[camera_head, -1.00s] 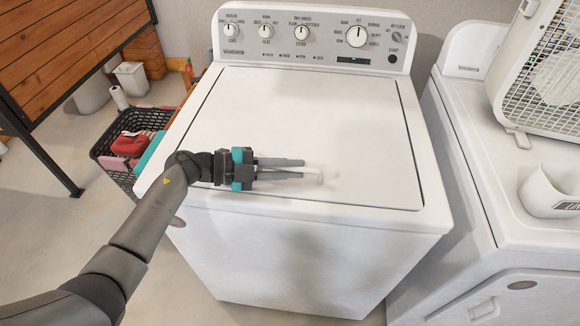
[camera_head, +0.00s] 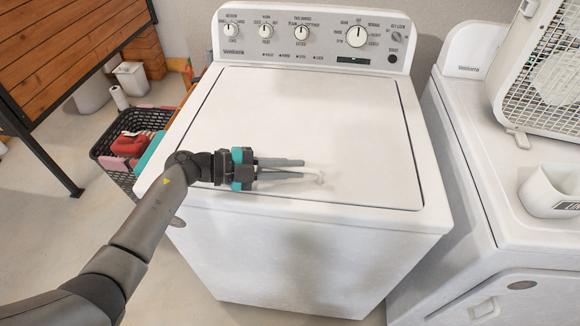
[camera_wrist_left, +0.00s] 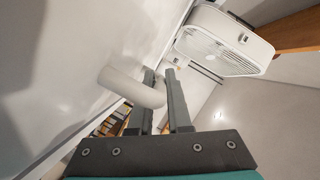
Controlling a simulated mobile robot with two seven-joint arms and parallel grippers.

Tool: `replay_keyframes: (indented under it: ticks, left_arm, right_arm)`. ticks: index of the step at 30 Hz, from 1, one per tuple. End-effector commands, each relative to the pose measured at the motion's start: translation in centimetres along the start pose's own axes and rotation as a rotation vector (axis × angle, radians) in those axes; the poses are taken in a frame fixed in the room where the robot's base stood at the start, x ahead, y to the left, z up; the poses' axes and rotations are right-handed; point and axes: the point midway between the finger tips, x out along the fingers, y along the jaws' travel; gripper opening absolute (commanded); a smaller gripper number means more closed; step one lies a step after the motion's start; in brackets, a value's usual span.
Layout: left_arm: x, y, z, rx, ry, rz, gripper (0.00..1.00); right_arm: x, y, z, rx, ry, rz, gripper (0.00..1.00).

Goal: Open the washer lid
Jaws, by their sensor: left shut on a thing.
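The white washer (camera_head: 290,255) stands in the middle of the head view, with its lid (camera_head: 300,120) lying flat and closed. The lid's small white handle (camera_head: 319,178) shows at the fingertips near the lid's front edge. In the left wrist view the handle (camera_wrist_left: 130,88) is a rounded white bar reaching to the fingers. My left gripper (camera_head: 302,168) comes in from the left, low over the front of the lid. It is shut on the handle, and its fingers (camera_wrist_left: 164,80) hide part of it. My right gripper is in neither view.
The control panel (camera_head: 313,40) rises behind the lid. A second white machine (camera_head: 480,160) stands on the right, with a white fan (camera_head: 545,75) and a white container (camera_head: 551,190) on top. A dark basket (camera_head: 125,140) sits on the floor at left.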

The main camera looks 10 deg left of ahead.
Motion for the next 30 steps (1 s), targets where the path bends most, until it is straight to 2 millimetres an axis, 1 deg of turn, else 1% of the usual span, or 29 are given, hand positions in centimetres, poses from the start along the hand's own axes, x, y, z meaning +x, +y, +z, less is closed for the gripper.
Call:
replay_keyframes:
  ticks: [5,11,21,30]
  left_arm:
    - [-0.2,-0.6,-0.3,-0.008,-0.001,0.004,0.00]
    - [-0.6,-2.4,-1.1,-0.041,-0.001,0.017,0.00]
    - [-1.5,-7.5,-3.1,-0.144,-0.002,0.058,0.00]
    - [-2.0,-12.3,-4.3,-0.247,-0.001,0.098,0.00]
  right_arm:
    - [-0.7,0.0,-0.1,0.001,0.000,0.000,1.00]
    - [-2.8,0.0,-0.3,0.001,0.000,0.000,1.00]
    - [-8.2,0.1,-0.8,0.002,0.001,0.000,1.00]
    - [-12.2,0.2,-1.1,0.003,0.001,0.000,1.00]
